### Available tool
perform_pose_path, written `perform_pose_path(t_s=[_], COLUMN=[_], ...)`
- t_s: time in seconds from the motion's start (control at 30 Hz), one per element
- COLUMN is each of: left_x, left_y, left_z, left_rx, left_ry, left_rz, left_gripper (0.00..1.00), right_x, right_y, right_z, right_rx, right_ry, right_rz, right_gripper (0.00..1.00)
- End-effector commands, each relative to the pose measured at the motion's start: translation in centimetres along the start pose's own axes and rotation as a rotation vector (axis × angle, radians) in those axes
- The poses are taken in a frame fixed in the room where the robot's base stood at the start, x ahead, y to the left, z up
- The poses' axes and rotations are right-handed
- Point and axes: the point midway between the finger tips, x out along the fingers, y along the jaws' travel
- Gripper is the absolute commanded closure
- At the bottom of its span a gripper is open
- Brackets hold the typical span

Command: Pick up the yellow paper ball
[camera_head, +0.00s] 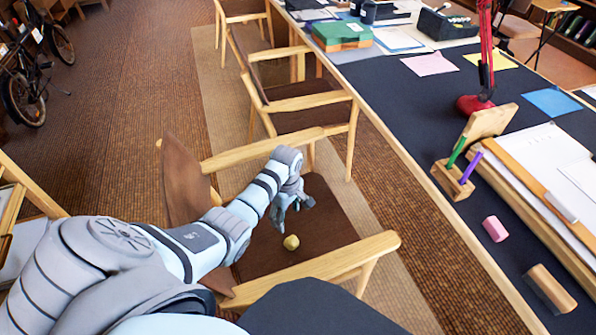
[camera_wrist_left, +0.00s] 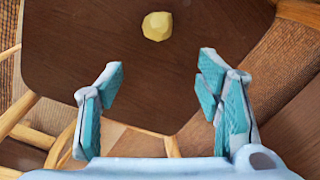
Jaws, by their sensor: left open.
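The yellow paper ball (camera_head: 291,242) lies on the dark brown seat of a wooden chair (camera_head: 318,222). In the left wrist view the ball (camera_wrist_left: 157,26) is near the top, ahead of the fingers and roughly centred between them. My left gripper (camera_head: 293,204) is above the seat, a little beyond the ball in the head view, and apart from it. In the left wrist view my left gripper (camera_wrist_left: 160,85) is open with nothing between its teal finger pads. My right gripper is not in view.
The chair's wooden armrests (camera_head: 312,272) flank the seat close to my left arm. A dark table (camera_head: 420,130) runs along the right with a red lamp (camera_head: 476,104), a wooden pen holder (camera_head: 453,179) and a pink cylinder (camera_head: 495,229). More chairs (camera_head: 300,100) stand beyond.

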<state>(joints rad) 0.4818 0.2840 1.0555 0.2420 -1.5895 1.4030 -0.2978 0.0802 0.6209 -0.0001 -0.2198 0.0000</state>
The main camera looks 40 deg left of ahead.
Motion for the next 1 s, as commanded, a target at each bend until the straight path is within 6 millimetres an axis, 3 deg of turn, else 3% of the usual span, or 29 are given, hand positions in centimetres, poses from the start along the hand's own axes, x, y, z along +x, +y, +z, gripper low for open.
perform_pose_path(t_s=[0.3, 0.53, 0.7, 0.93, 1.0], left_x=[8.1, 10.7, 14.2, 14.2, 14.2], left_y=[0.0, 0.3, 0.5, 0.4, 0.4], left_z=[0.3, 0.5, 0.9, 0.9, 0.9], left_rx=[0.001, 0.003, 0.002, 0.003, 0.003], left_ry=[-0.004, -0.003, -0.004, -0.003, -0.003], left_rz=[-0.003, 0.001, -0.001, 0.000, 0.000], left_gripper=[0.40, 0.40, 0.40, 0.40, 0.48], right_x=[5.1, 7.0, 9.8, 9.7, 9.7], right_y=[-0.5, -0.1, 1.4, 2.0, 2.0], right_z=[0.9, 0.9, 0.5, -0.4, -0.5], right_rx=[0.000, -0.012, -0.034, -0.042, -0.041], right_ry=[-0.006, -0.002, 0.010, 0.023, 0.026], right_rz=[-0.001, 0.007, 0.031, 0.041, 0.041], right_gripper=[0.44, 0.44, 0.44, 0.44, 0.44])
